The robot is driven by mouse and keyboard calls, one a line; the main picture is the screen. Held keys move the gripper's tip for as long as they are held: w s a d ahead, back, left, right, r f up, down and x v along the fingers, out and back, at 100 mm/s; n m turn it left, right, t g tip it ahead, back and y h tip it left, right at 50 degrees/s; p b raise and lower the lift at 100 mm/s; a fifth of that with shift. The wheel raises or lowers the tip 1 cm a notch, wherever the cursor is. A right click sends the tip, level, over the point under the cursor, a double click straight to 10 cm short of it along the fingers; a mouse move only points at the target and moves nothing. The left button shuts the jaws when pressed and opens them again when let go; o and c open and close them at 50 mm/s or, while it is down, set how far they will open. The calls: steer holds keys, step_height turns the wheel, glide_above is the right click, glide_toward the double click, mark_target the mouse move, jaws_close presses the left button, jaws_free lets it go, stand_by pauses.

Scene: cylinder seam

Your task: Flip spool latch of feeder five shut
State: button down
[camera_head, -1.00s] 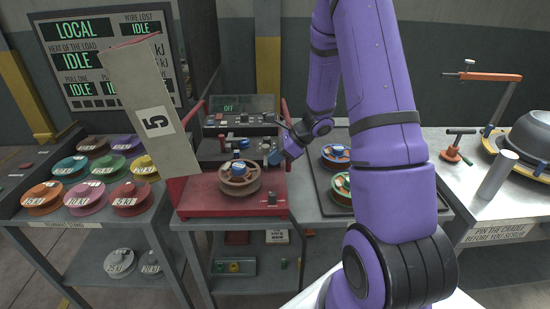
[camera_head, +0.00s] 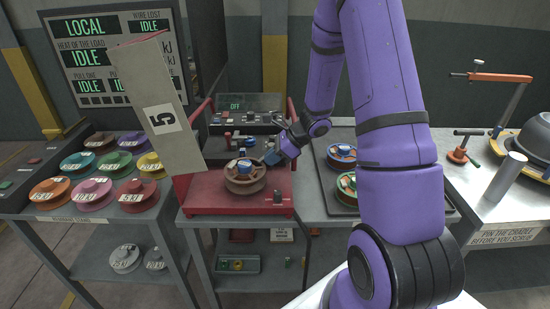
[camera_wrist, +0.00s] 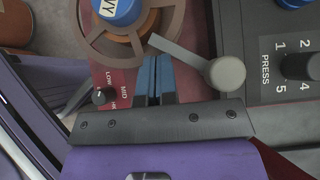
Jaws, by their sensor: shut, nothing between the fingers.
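The red feeder (camera_head: 215,203) stands on the grey bench beside a tilted panel marked 5 (camera_head: 163,118). A brown spool (camera_head: 245,183) with a blue hub sits on it, and the spool's rim also shows in the wrist view (camera_wrist: 175,22). A grey bar that looks like the spool latch (camera_wrist: 185,55) runs from a round grey end to the spool's rim, its tip over the rim. My gripper (camera_head: 270,158) is at the spool's right side. In the wrist view its blue fingers (camera_wrist: 155,78) are shut and empty, just beside the bar; I cannot tell if they touch it.
A small dark knob (camera_wrist: 103,96) with LOW and MID marks is left of my fingers. A PRESS dial (camera_wrist: 300,67) is at the right. A dark tray with spools (camera_head: 341,157) lies right of the feeder, and coloured spools (camera_head: 93,190) fill the left stand.

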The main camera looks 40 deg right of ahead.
steer(key=shift+d, duration=0.15)
steer(key=shift+d, duration=0.65)
stand_by(0.4)
